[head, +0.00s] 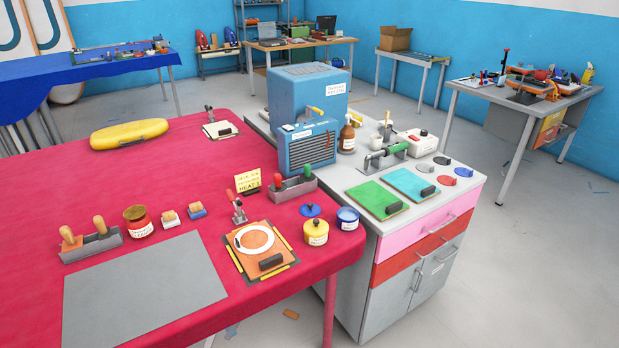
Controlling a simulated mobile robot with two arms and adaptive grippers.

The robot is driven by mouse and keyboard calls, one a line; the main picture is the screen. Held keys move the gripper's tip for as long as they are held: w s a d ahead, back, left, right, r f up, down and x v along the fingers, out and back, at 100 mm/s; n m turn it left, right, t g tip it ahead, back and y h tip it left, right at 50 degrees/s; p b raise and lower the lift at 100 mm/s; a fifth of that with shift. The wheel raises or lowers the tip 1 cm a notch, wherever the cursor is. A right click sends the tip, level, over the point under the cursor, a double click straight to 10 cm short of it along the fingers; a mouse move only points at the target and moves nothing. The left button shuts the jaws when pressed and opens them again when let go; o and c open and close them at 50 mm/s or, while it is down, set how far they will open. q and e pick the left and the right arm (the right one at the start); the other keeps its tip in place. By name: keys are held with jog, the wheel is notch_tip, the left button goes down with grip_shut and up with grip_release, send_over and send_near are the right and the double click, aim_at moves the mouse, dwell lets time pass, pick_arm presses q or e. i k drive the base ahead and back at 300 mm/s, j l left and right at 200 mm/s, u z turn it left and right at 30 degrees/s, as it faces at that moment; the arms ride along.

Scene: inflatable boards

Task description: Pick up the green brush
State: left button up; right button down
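A grey holder (292,191) stands near the right edge of the red table. An upright green handle (307,172) stands in its right end, and a red handle (278,181) stands in its left end. The green handle looks like that of the green brush; its lower part is hidden in the holder. Neither of my grippers is in view.
A blue machine (308,148) stands close behind the holder. A yellow sign (248,182), a red-handled clamp (238,208) and a blue lid (310,210) are near it. A yellow pot (316,233) stands in front. The red table's middle (190,175) is clear.

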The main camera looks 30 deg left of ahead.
aim_at(307, 176)
jog(key=i+l+u, duration=0.15)
jog(key=u, duration=0.2)
jog(key=i+l+u, duration=0.1)
jog(key=l+u, duration=0.25)
jog(key=i+l+u, duration=0.1)
jog(key=u, duration=0.25)
jog(key=l, duration=0.1)
